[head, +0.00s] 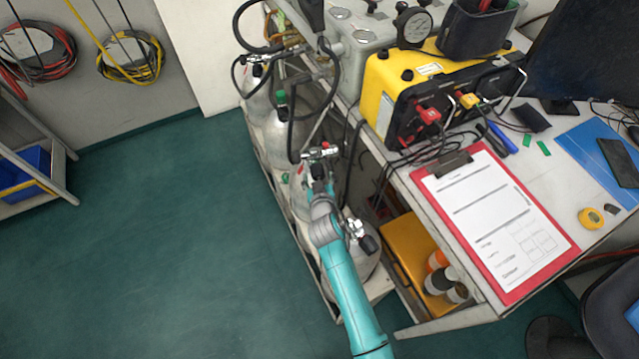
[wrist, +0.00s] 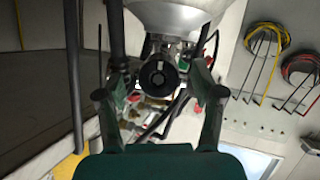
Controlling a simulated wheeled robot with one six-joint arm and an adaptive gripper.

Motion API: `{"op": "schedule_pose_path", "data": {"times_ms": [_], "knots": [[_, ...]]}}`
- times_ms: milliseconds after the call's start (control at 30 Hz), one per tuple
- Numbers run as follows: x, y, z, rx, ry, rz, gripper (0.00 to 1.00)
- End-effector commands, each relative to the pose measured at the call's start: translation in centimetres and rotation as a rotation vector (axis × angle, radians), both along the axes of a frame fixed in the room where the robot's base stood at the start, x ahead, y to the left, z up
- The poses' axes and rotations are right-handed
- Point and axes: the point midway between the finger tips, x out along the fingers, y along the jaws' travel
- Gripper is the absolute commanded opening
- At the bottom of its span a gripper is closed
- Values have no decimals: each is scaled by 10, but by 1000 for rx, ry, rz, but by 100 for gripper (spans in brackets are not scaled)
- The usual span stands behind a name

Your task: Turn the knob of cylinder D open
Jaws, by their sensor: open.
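A row of grey gas cylinders with valves on top stands in a rack beside the bench. I cannot read which one is cylinder D. My gripper (head: 320,180) is at the valve of one cylinder in the middle of the row, and my arm covers part of that cylinder. In the wrist view a round black knob (wrist: 158,75) faces me between the two open fingers of my gripper (wrist: 159,88). Gaps show on both sides of the knob. The cylinder's pale body (wrist: 175,14) shows beyond it. How far the knob turns is not visible.
A nearer cylinder's valve (head: 361,236) stands close to my arm. Black hoses (head: 296,130) run beside the cylinders. The bench carries a yellow air panel (head: 385,85) and a red clipboard (head: 495,215). Open green floor (head: 170,230) lies to the left.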

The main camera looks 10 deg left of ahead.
Motion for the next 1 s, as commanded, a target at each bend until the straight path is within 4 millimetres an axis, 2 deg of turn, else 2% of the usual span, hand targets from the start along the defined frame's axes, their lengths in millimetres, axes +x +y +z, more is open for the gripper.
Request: {"op": "schedule_pose_path", "data": {"times_ms": [167,400,600,800,1000], "knots": [[-21,-4,7,0,0,2,67],[-63,-15,24,0,0,2,67],[-91,-22,36,-1,0,1,67],[-104,-25,42,-1,1,0,67],[-106,-26,42,-1,1,0,67]]}}
